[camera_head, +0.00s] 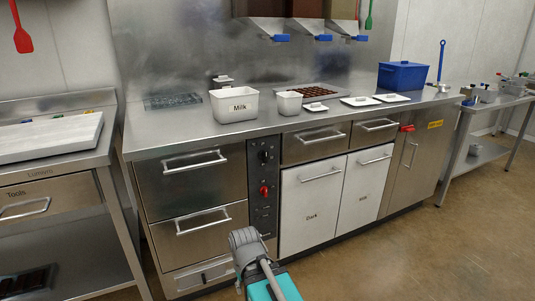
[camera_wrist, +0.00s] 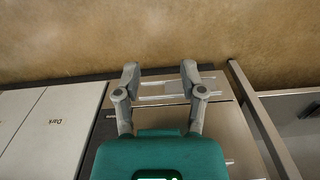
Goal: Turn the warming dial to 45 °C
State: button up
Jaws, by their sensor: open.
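A black control panel (camera_head: 262,212) is set in the front of the steel counter, between the left drawers and the white doors. It carries a dark knob (camera_head: 265,156) near the top and a red knob (camera_head: 264,190) lower down. I cannot tell which is the warming dial, and the scale markings are too small to read. My gripper (camera_head: 245,243) is at the bottom middle of the head view, appearing below the red knob and apart from it. In the wrist view my gripper (camera_wrist: 160,72) has its two grey fingers spread, with nothing between them. No knob shows clearly there.
Drawers with bar handles (camera_head: 205,220) are left of the panel, and white doors marked Dark (camera_head: 311,230) and Milk are right of it. In the wrist view a drawer handle (camera_wrist: 165,98) lies beyond the fingers. Open floor (camera_head: 400,245) is at the right.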

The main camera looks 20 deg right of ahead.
jog(key=w+d+r+n+t+y+p, duration=0.2)
jog(key=w+r+n+t+y+p, duration=0.2)
jog(key=w+r+t+y, duration=0.7)
jog(key=w+d+r+m+t+h+p, duration=0.1)
jog(key=w+d+r+t+h, duration=0.2)
jog(key=d+r, duration=0.4)
jog(key=w+d+r+m+t+h+p, duration=0.1)
jog(key=w+d+r+t+h, duration=0.3)
jog(key=d, duration=0.7)
notch_tip(320, 180, up, 3)
jog(key=w+m+h, duration=0.1)
jog(key=w+h, duration=0.1)
jog(key=h, duration=0.1)
jog(key=shift+w+d, duration=0.3)
jog(key=shift+d, duration=0.1)
